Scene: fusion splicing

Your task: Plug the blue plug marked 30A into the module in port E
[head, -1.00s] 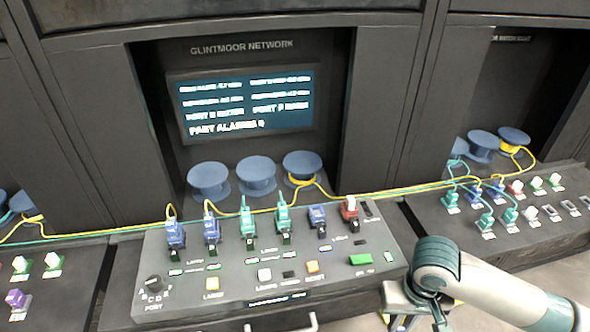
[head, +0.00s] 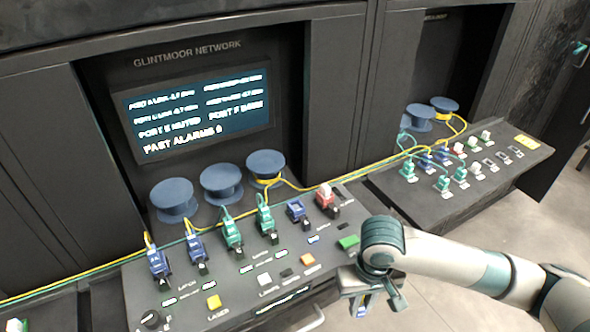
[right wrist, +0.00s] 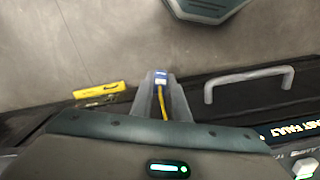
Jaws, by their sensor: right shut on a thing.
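My right gripper (head: 370,306) is low in front of the main console's right front corner, shut on a small blue plug (head: 361,307). In the right wrist view the blue plug (right wrist: 161,78) sits between the fingers with a yellow cable on it; its marking is too small to read. On the console (head: 235,309) a row of modules holds blue and teal plugs with cables. The fifth from the left, a blue module (head: 297,211), shows no cable. The port letters beside the modules cannot be read. My left gripper is out of view.
A screen (head: 195,112) reads "PORT E MUTED". A red module with a white top (head: 326,195) stands right of the blue one. Buttons and a black knob (head: 151,319) line the console front. Yellow and teal cables run behind the modules. A second console (head: 515,174) stands right.

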